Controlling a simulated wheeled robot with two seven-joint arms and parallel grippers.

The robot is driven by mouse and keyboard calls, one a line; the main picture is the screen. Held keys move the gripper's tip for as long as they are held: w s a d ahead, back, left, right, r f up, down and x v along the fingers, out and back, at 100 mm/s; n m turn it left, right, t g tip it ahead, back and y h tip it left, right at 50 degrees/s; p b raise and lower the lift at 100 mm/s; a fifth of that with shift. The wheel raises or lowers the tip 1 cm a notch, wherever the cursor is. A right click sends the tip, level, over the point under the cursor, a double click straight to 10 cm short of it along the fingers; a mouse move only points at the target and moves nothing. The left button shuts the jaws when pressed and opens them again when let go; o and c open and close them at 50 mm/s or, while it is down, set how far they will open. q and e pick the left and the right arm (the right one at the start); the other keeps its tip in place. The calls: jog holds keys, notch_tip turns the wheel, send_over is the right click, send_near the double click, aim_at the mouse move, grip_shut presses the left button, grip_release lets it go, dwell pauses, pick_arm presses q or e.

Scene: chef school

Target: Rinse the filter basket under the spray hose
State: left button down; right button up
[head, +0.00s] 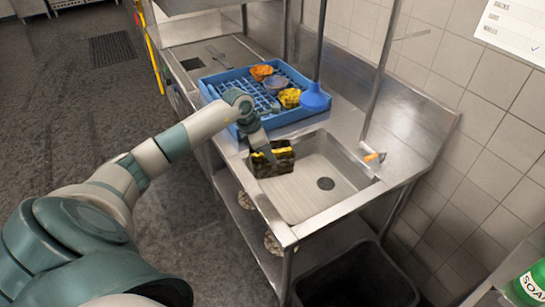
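The filter basket (281,166) is a dark box with yellow matter along its top. It is over the left part of the steel sink basin (318,182). My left gripper (264,153) meets the basket from above and appears shut on its left part; the fingertips are small and partly hidden. I cannot tell if the basket touches the basin floor. A fitting with an orange tip (374,156), possibly the spray nozzle, is at the basin's right rim, apart from the basket. My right gripper is not in view.
A blue dish rack (243,84) behind the basin holds an orange bowl (261,72), a bluish bowl (276,84) and a yellow item (290,97). A black bin (355,287) is below; a soap bottle (533,281) is lower right.

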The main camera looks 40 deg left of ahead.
pick_arm(q)
jog(key=shift+w+f, duration=0.1)
jog(key=shift+w+x, duration=0.25)
jog(key=shift+x, duration=1.15)
jog(key=shift+w+x, duration=0.2)
jog(key=shift+x, duration=1.15)
jog(key=b+x, duration=0.5)
jog(key=x, duration=0.1)
jog(key=a+b+x, duration=0.1)
jog(key=b+x, duration=0.4)
jog(key=x, duration=0.1)
jog(key=a+b+x, duration=0.1)
jog(key=b+x, duration=0.4)
jog(key=x, duration=0.1)
jog(key=shift+w+d+f, duration=0.1)
jog(key=shift+w+f, duration=0.3)
jog(key=shift+w, duration=0.05)
jog(key=c, duration=1.6)
grip_release()
